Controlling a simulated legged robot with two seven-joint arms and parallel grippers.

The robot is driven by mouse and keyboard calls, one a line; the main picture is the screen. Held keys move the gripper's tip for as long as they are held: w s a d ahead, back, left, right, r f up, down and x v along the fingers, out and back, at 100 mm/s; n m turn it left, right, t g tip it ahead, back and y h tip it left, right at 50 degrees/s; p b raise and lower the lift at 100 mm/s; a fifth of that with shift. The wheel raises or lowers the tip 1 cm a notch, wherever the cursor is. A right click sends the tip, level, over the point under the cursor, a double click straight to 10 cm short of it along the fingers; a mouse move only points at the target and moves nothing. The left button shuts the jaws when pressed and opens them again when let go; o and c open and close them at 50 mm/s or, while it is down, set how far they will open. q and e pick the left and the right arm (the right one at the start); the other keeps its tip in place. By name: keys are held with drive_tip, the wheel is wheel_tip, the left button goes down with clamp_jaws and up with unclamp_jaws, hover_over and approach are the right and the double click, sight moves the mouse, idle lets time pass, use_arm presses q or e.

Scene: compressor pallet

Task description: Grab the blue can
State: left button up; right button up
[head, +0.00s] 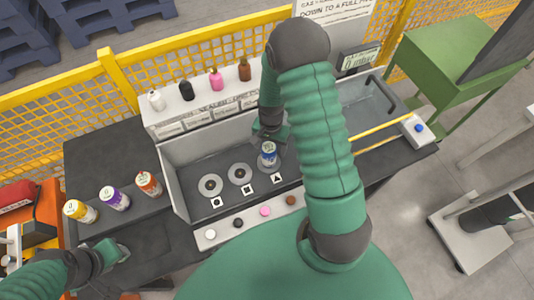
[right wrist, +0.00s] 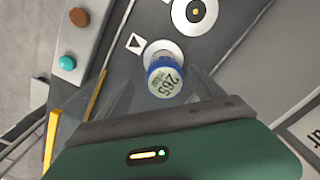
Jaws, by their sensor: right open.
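The blue can (head: 268,158) stands upright on the rightmost round disc of the grey tray in the head view. In the right wrist view the blue can (right wrist: 164,78) shows its pale top marked 265 and its blue rim. My right gripper (head: 270,140) is right behind the can in the head view. In the right wrist view its open fingers (right wrist: 160,82) spread on either side of the can, with gaps visible; contact cannot be told. My left gripper (head: 115,251) is low at the left over the dark table, its jaws unclear.
Yellow (head: 80,211), purple (head: 115,198) and orange (head: 148,184) cans stand at the left. Two discs (head: 240,174) in the tray are empty. Several small bottles (head: 216,79) line the back shelf. Coloured buttons (head: 265,211) line the front edge. A yellow bar (head: 385,132) lies right.

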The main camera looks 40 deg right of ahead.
wheel_tip(320, 180, down, 2)
drive_tip(key=shift+w+f, duration=0.15)
drive_tip(key=f, duration=0.1)
drive_tip(key=f+p, duration=0.1)
drive_tip(key=f, duration=0.2)
drive_tip(key=shift+w+f+p, duration=0.25)
drive_tip(key=shift+f+p, duration=0.1)
drive_tip(key=shift+p, duration=0.05)
drive_tip(key=shift+f, duration=0.25)
drive_tip(key=shift+w+r, duration=0.1)
clamp_jaws()
